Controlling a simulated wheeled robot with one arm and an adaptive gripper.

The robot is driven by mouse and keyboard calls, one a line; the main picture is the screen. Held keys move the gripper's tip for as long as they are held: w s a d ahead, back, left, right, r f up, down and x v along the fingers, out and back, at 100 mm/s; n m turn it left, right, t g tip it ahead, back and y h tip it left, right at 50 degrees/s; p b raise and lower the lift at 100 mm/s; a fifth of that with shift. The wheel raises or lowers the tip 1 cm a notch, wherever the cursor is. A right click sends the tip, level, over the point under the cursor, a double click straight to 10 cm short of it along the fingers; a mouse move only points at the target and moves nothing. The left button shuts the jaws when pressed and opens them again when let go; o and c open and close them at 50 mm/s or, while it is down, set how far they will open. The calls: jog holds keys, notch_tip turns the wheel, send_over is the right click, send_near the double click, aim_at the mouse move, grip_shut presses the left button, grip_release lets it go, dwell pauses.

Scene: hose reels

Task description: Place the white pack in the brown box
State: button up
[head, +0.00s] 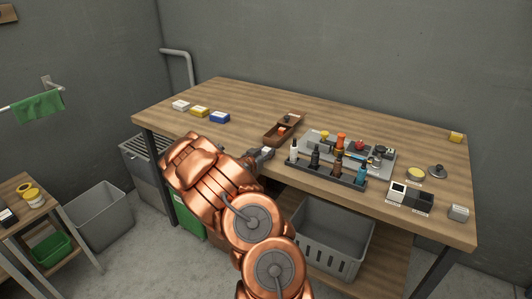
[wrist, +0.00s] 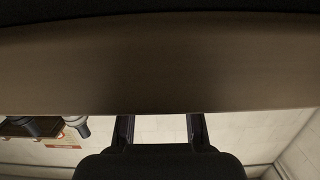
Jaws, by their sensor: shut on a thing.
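My gripper (head: 262,154) is at the table's front edge, just left of the row of bottles and in front of the brown box. It is shut on a small pale thing (head: 267,150), mostly hidden by the fingers; I cannot tell if it is a pack. A white pack (head: 180,105) lies at the table's left end, beside a yellow pack (head: 200,111) and a blue pack (head: 220,117). The open brown box (head: 272,137) has an orange thing and a dark thing inside. In the wrist view, both fingers (wrist: 160,130) stand apart below a broad brown surface.
A dark rack of bottles (head: 325,172) stands right of my gripper, before a grey tray (head: 384,159) of small items. A black-and-white holder (head: 411,198) and a grey block (head: 458,213) lie farther right. The table's back middle is clear. A grey crate (head: 330,247) stands below.

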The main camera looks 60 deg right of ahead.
aim_at(263, 154)
jog(key=o, duration=0.9)
jog(key=shift+f, duration=0.1)
jog(key=shift+o, duration=0.2)
jog(key=shift+p, duration=0.5)
jog(key=shift+a, duration=0.35)
jog(key=shift+a+b, duration=0.5)
jog(key=shift+a, duration=0.15)
jog(key=shift+w+a+r+b, duration=0.15)
jog(key=shift+a+b, duration=0.25)
jog(key=shift+a, duration=0.5)
jog(key=shift+s+a+r+b, duration=0.15)
jog(key=shift+a+b, duration=0.25)
jog(key=shift+a, duration=0.45)
jog(key=shift+a+r, duration=0.15)
jog(key=shift+a, duration=0.45)
jog(key=shift+a+r, duration=0.15)
jog(key=shift+a, duration=0.4)
jog(key=shift+w, duration=0.1)
